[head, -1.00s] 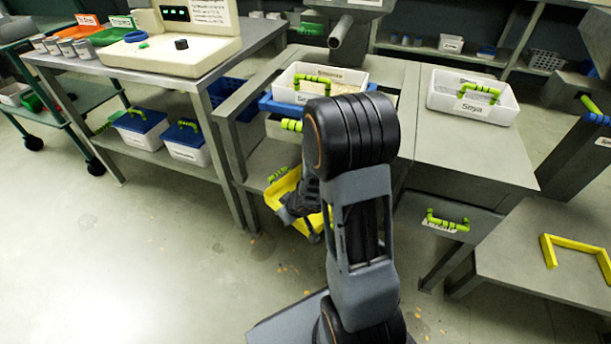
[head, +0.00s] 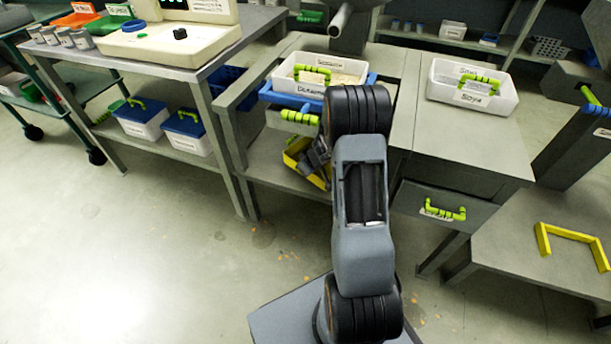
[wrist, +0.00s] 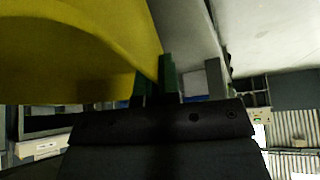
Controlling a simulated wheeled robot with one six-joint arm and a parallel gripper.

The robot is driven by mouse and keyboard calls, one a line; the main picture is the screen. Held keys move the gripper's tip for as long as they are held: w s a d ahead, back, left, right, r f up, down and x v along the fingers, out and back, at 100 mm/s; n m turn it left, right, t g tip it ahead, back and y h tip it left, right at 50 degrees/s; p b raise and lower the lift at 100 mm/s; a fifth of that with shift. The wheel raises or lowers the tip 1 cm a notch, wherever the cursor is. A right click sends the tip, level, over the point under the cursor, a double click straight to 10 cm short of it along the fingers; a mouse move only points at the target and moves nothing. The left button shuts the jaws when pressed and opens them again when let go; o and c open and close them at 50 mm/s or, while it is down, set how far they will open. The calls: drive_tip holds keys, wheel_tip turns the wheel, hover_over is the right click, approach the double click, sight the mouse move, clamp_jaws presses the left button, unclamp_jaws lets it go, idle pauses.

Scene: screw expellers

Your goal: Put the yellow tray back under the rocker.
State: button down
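The yellow tray (head: 291,160) is at the middle of the head view, below the table top and over the lower shelf, partly hidden by my arm. In the wrist view the yellow tray (wrist: 80,60) fills the upper left, very close. My gripper (head: 318,160) is at the tray's near right side in the head view. In the wrist view my gripper (wrist: 155,85) has its dark green fingertips close together with the tray's yellow edge between them. I cannot tell which part is the rocker, or whether the tray touches the shelf.
A white tray in a blue tray (head: 272,97) sits on the table above, with a green-handled tray front (head: 299,115) just below. A table leg (head: 232,150) stands left of the yellow tray. A drawer (head: 440,208) is to the right.

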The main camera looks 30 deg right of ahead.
wheel_tip(320, 180, down, 3)
drive_tip(key=b, duration=0.2)
drive_tip(key=shift+f+b, duration=0.2)
drive_tip(key=shift+b, duration=0.1)
drive_tip(key=shift+r, duration=0.15)
drive_tip(key=c, duration=1.3)
unclamp_jaws()
drive_tip(key=shift+f, duration=0.2)
